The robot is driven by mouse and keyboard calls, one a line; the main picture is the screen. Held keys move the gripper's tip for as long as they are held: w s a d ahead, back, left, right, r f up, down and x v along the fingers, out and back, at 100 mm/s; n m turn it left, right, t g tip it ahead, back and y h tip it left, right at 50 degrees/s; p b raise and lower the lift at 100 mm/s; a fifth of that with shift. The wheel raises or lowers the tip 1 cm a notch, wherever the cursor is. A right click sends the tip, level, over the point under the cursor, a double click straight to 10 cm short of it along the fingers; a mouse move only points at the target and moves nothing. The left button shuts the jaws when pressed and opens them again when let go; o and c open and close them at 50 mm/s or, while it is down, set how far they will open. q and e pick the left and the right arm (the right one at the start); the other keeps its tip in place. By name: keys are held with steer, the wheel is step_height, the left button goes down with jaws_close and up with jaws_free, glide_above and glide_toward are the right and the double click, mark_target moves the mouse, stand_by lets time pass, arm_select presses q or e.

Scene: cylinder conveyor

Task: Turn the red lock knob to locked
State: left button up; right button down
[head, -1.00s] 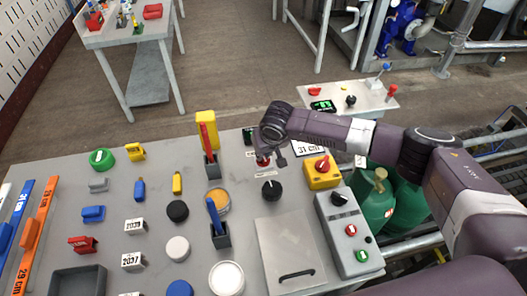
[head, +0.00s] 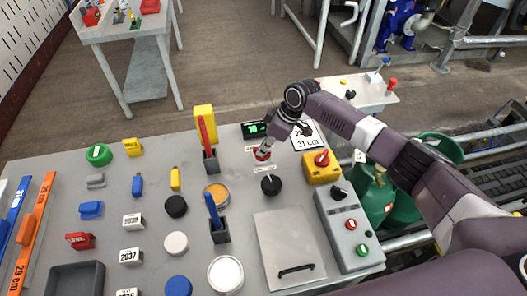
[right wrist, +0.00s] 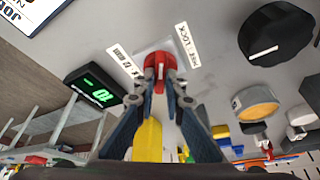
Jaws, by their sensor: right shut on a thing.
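The red lock knob (head: 262,154) sits on the grey table top, behind the black knob (head: 271,185). My right gripper (head: 266,147) reaches down to it from behind and to the right. In the right wrist view the red knob (right wrist: 158,66) stands between my two fingertips (right wrist: 159,90), which are closed on its sides. White labels (right wrist: 187,44) with dark print lie on both sides of the knob; the print is hard to read. My left gripper is not in view.
A green-digit display (head: 254,129) stands just behind the knob. A yellow box with a red switch (head: 322,166) is to the right.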

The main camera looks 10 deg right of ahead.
steer(key=n+b, duration=0.2)
steer(key=n+g+b, duration=0.1)
steer(key=n+b, duration=0.1)
steer(key=shift+w+f+g+y, duration=0.15)
steer(key=shift+w+g+y, duration=0.05)
steer(key=shift+g+y, duration=0.1)
steer(key=shift+r+n+g+b, duration=0.2)
steer(key=shift+n+g+b, duration=0.2)
steer(key=shift+n+b, duration=0.55)
steer(key=c, duration=2)
jaws_free()
steer(key=v, duration=1.2)
steer(key=shift+r, duration=0.1)
